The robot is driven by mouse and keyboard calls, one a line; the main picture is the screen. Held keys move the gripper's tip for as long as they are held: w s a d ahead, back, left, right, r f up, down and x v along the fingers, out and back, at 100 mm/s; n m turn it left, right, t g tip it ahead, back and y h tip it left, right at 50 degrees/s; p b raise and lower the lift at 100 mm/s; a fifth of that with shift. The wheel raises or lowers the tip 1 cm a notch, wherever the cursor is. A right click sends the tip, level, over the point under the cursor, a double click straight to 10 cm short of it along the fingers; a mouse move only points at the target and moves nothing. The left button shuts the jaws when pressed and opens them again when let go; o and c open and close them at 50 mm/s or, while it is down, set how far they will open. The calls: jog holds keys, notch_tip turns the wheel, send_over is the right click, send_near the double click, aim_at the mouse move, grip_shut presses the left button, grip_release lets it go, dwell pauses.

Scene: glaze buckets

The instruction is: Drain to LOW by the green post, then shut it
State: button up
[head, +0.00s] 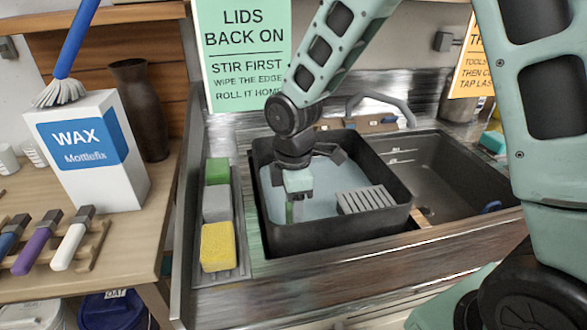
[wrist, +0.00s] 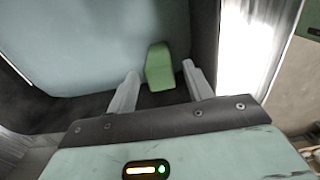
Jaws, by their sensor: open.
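A black tub (head: 330,237) holds pale blue liquid (head: 325,182), which also fills the upper left of the wrist view (wrist: 90,45). The green post (head: 289,212) stands in the tub's near-left part. In the wrist view the green post (wrist: 159,66) shows just beyond and between my fingertips. My gripper (head: 297,196) reaches down into the tub at the post, its fingers (wrist: 161,80) open, with a visible gap on each side of the post. The post's lower part is hidden. Small pale marks (head: 400,156) on the right basin's wall are too small to read.
A grey ribbed block (head: 366,200) sits in the tub's right part. An empty dark basin (head: 450,170) lies to the right. A narrow tray at left holds green, grey and yellow sponges (head: 217,247). A wax box (head: 92,150) and brushes (head: 70,246) occupy the left bench.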

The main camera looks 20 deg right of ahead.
notch_tip(320, 180, up, 16)
jog(key=shift+r, duration=0.25)
jog(key=shift+a+p, duration=0.1)
jog(key=shift+p, duration=0.2)
jog(key=c, duration=0.9)
jog(key=shift+w+a+m+p, duration=0.1)
jog(key=shift+m+p, duration=0.2)
jog(key=shift+p, duration=0.25)
grip_shut()
jog(key=f+m+p, duration=0.5)
jog(key=f, duration=0.1)
jog(key=f+m+p, duration=0.5)
jog(key=f+m, duration=0.1)
jog(key=f, duration=0.1)
jog(key=shift+d, duration=0.2)
